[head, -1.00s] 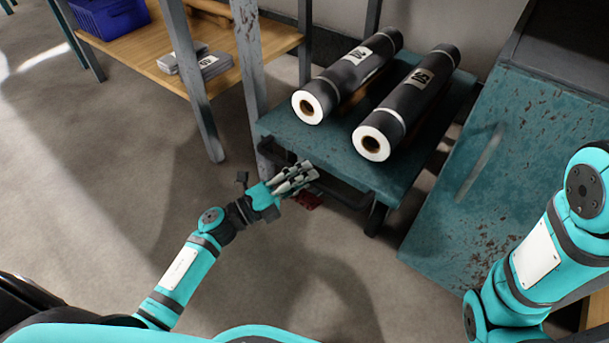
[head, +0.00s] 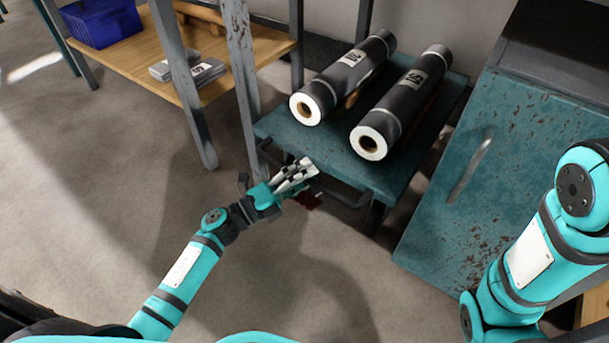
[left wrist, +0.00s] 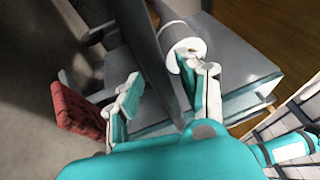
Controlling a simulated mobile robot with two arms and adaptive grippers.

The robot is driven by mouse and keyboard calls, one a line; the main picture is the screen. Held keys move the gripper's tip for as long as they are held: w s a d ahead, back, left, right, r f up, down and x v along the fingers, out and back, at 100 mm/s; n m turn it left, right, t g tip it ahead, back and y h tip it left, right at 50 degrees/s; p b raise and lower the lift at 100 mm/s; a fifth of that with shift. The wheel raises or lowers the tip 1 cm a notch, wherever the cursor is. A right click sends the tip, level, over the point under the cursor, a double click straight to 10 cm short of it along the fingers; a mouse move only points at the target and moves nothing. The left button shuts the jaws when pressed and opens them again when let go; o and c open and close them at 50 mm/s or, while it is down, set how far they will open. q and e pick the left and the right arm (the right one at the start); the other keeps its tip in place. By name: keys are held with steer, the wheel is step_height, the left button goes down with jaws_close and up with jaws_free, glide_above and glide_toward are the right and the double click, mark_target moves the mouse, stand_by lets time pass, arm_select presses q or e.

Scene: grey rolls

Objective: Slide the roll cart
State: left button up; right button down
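The roll cart (head: 290,138) is a low teal cart with a dark handle bar (head: 345,200) along its near side. Two dark rolls with white ends lie on its top: the left roll (head: 345,75) and the right roll (head: 402,100). My left gripper (head: 301,170) is at the left part of the handle. In the left wrist view a dark bar (left wrist: 150,50) passes between my left gripper's two fingers (left wrist: 168,92). The fingers stand apart, with a visible gap beside the bar. My right gripper is out of view; only my right arm shows.
A rusty teal cabinet (head: 500,160) stands close on the cart's right. A grey-legged wooden shelf (head: 125,55) with a blue bin (head: 103,24) is on the left. A red part (left wrist: 78,108) is beside the left finger. The floor in front is clear.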

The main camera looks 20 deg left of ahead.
arm_select(q)
steer(key=shift+s, duration=0.1)
steer(key=v, duration=1.2)
